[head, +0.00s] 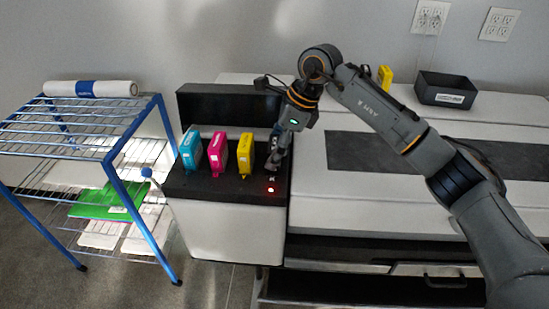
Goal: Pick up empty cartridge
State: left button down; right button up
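Cyan (191,150), magenta (217,152) and yellow (245,153) cartridges stand upright in a row on the black top of the printer's left unit (215,185). A red light (271,189) glows at the right end of this row. My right gripper (273,168) points down at that right-hand place, just right of the yellow cartridge. Its fingers are small and dark against the black unit. I cannot tell whether they are open or shut, or whether a cartridge is between them. No cartridge there shows clearly. My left gripper is not in view.
Another yellow cartridge (385,76) stands at the back of the white printer top, partly behind my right arm. A black bin (446,89) is at the back right. A blue-framed wire rack (75,130) with a white roll (112,88) stands at the left.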

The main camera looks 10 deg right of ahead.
jog(key=c, duration=0.9)
jog(key=shift+c, duration=0.2)
